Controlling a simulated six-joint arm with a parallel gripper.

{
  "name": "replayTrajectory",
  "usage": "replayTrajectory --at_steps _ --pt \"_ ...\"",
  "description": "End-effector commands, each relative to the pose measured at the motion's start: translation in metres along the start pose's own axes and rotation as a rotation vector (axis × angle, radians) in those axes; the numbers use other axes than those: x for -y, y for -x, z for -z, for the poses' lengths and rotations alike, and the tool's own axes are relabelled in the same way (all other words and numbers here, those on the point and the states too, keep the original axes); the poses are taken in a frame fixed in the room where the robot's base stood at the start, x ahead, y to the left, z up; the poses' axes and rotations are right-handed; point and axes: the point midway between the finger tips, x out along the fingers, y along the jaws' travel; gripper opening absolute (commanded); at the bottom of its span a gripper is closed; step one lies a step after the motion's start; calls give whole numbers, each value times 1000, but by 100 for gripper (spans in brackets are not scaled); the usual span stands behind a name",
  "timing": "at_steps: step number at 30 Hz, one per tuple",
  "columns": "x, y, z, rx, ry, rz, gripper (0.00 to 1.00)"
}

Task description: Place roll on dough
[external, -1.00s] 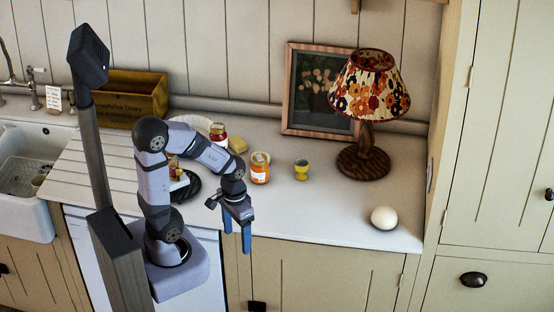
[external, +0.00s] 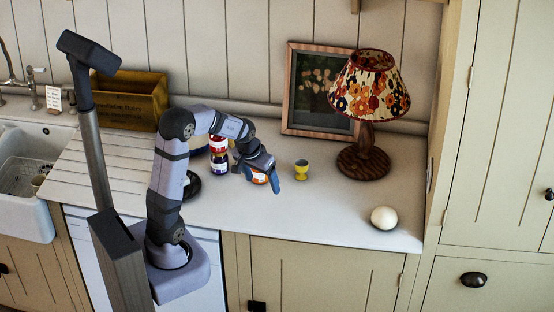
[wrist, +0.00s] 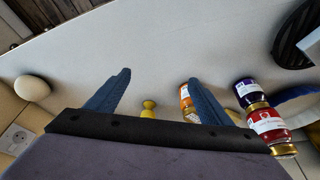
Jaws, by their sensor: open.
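A smooth pale ball (external: 384,218), which may be the dough, rests on the counter at the right in the external view; it also shows at the left of the wrist view (wrist: 32,88). I cannot make out a roll in either current view. My gripper (external: 274,184) is open over the counter, close to an orange-labelled jar (external: 260,179), partly covering it. In the wrist view, my two blue fingers (wrist: 158,82) are spread apart with nothing held between them. The ball is well to the right of my gripper and apart from it.
A yellow egg cup (external: 301,170) stands just right of my gripper. Red (external: 218,143) and dark (external: 220,164) jars stand to its left. A floral lamp (external: 366,90) and a picture frame (external: 289,95) stand behind. The counter between egg cup and ball is clear.

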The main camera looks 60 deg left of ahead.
Motion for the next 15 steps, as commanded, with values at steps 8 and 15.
replayTrajectory --at_steps 8,15 --pt "103 -17 98 -190 188 82 74" --pt "128 -16 117 -235 222 103 74"
